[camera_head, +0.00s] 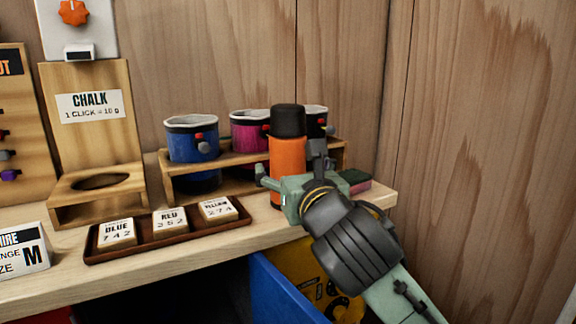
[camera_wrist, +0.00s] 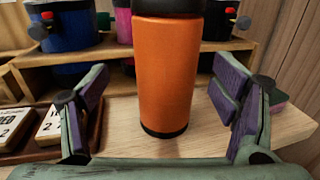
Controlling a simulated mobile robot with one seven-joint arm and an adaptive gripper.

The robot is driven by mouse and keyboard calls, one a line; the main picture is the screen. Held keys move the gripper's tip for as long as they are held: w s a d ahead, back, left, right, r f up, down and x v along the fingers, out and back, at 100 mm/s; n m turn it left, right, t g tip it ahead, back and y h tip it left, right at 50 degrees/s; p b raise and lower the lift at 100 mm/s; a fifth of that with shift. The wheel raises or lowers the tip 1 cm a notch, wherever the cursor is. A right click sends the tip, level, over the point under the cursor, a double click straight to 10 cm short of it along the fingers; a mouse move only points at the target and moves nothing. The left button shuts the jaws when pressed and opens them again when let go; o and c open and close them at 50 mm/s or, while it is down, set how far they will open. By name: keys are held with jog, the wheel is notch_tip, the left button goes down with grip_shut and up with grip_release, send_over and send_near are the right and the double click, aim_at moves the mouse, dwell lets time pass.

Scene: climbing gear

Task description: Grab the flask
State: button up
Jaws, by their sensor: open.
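The flask (camera_head: 287,160) is an orange cylinder with a black cap, standing upright near the right end of the wooden bench. In the wrist view its orange body (camera_wrist: 166,75) stands ahead, between the two fingers, with the cap cut off by the top edge. My gripper (camera_wrist: 160,110) is open, with purple finger pads on either side of the flask and a visible gap on each side. In the head view my gripper (camera_head: 290,187) is at the flask's front and hides part of its lower right side.
A wooden rack with a blue chalk bag (camera_head: 192,140), a magenta one (camera_head: 249,135) and another stands behind the flask. A brown tray (camera_head: 160,245) with labelled blocks lies to the left. A small pink-and-green block (camera_head: 354,181) lies to the right. A wooden wall closes the right.

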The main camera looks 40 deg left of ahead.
aim_at(292, 165)
jog(key=x, duration=0.5)
jog(key=shift+w+d+p, duration=0.2)
jog(key=shift+w+p, duration=0.1)
jog(key=shift+p, duration=0.1)
jog(key=shift+c, duration=0.2)
jog(key=c, duration=1.5)
